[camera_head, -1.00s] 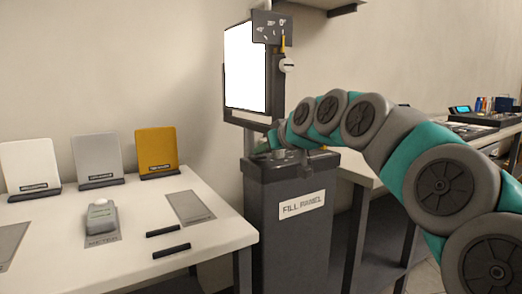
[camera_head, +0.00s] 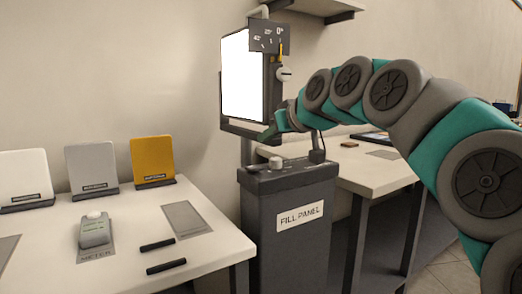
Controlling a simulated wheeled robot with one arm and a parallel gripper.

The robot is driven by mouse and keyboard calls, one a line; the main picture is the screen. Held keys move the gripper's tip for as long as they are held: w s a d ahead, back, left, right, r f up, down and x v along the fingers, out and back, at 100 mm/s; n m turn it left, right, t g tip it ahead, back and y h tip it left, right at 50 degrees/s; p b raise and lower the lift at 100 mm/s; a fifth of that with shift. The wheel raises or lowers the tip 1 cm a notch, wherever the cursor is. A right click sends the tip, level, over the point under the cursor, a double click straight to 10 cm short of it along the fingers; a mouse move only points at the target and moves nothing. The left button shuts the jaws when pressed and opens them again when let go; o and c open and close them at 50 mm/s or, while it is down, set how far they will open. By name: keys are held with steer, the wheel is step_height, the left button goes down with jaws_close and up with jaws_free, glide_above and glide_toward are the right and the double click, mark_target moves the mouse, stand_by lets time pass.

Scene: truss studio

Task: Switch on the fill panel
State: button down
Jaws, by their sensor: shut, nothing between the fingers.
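The fill panel (camera_head: 246,75) is a bright white rectangle in a dark frame, upright on a post. Below is a dark pedestal box (camera_head: 260,205) labelled "FILL PANEL". A pale knob (camera_head: 275,163) and small dark controls show on its top; their settings are too small to read. My gripper (camera_head: 277,127) is shut and empty, above the box top and by the panel's lower right corner. The fingers are small and partly hidden by my arm.
A white table (camera_head: 215,245) at left holds a grey meter (camera_head: 95,230), two black bars (camera_head: 160,255) and standing white, grey and yellow cards (camera_head: 153,160). Another table (camera_head: 375,175) stands behind the box, under my arm. A shelf (camera_head: 325,10) hangs above.

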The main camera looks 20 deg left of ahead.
steer(key=s+d+r, duration=0.3)
steer(key=r, duration=0.1)
steer(key=shift+d+r, duration=0.25)
steer(key=s+d+f+m+g+h, duration=0.1)
steer(key=s+d+f+g+h, duration=0.1)
steer(key=s+d+f, duration=0.6)
steer(key=s+d+f+m+g+h, duration=0.1)
steer(key=s+d+f+m+h, duration=0.15)
steer(key=f, duration=0.85)
steer(key=s+d+f+m+g+h, duration=0.1)
steer(key=s+d+f+g+h, duration=0.1)
steer(key=s+d+f, duration=0.6)
steer(key=s+d+f+m+g+h, duration=0.1)
steer(key=s+d+f+m+g, duration=0.1)
steer(key=s+d+f, duration=0.3)
steer(key=s+d+f+m+g+h, duration=0.2)
steer(key=s+d+f, duration=0.4)
steer(key=s+f, duration=0.7)
steer(key=shift+s+d+f+m+g, duration=0.15)
steer(key=shift+s+f+m+g, duration=0.2)
steer(key=shift+m+g, duration=0.35)
steer(key=shift+r, duration=0.1)
